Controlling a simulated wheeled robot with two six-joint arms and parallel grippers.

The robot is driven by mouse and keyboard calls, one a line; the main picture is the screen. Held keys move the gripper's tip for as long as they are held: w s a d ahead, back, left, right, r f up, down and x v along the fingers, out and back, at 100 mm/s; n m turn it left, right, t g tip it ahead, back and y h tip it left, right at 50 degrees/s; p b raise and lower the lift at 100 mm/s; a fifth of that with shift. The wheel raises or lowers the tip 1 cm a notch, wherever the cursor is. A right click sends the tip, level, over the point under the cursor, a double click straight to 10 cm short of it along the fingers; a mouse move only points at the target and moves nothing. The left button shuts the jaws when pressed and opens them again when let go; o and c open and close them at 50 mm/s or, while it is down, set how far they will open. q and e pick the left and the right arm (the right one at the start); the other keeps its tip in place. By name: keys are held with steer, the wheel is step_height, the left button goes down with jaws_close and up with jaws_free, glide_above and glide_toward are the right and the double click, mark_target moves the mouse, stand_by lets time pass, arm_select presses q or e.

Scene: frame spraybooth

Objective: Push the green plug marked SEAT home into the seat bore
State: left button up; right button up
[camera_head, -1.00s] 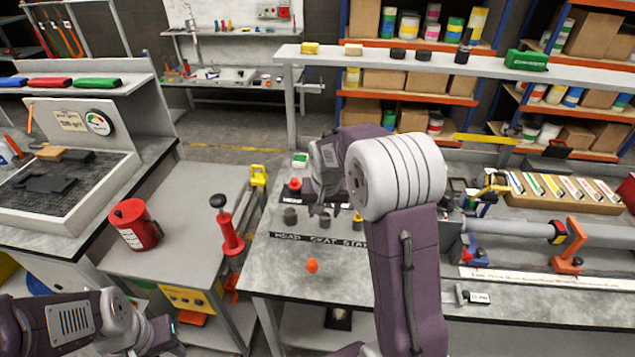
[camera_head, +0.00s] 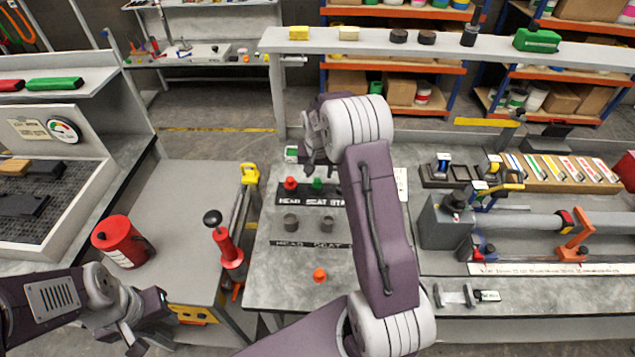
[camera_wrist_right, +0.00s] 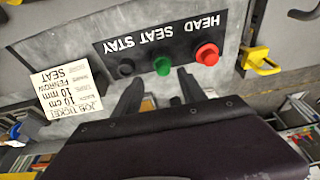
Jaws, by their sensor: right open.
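The green plug (camera_head: 317,184) stands upright in the strip marked HEAD SEAT STAY, right of the red plug (camera_head: 291,183). In the right wrist view the green plug (camera_wrist_right: 162,66) lies between and just beyond the fingertips. My right gripper (camera_wrist_right: 160,80) is open and empty, and seems above the plug without touching it. It shows partly in the head view (camera_head: 314,160). Nearer stand two dark cylindrical fittings behind the lower HEAD SEAT label; the SEAT one (camera_head: 326,224) is on the right. My arm hides anything further right. My left gripper (camera_head: 145,325) is at lower left, its jaws unclear.
A black plug (camera_wrist_right: 125,67) stands at STAY. A job ticket (camera_wrist_right: 70,100) lies beside the strip. An orange knob (camera_head: 320,275) is on the near bench. A clamp fixture (camera_head: 450,220) stands right.

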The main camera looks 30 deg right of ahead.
mark_target(317, 180)
steer(key=shift+w+f, duration=0.7)
steer(key=shift+f, duration=0.05)
steer(key=x, duration=0.1)
steer(key=p+x, duration=0.1)
steer(key=shift+s+f, duration=0.15)
steer(key=shift+f, duration=0.3)
steer(key=shift+d+f, duration=0.1)
steer(key=shift+f, duration=0.5)
arm_select(q)
steer(key=shift+w+r, duration=0.4)
steer(key=shift+r, duration=0.2)
arm_select(e)
steer(key=shift+w+f, duration=0.1)
steer(key=shift+w, duration=0.1)
steer(key=c, duration=1.1)
arm_select(q)
steer(key=shift+s, duration=0.1)
arm_select(e)
steer(key=shift+s, duration=0.1)
jaws_close()
steer(key=shift+r, duration=0.2)
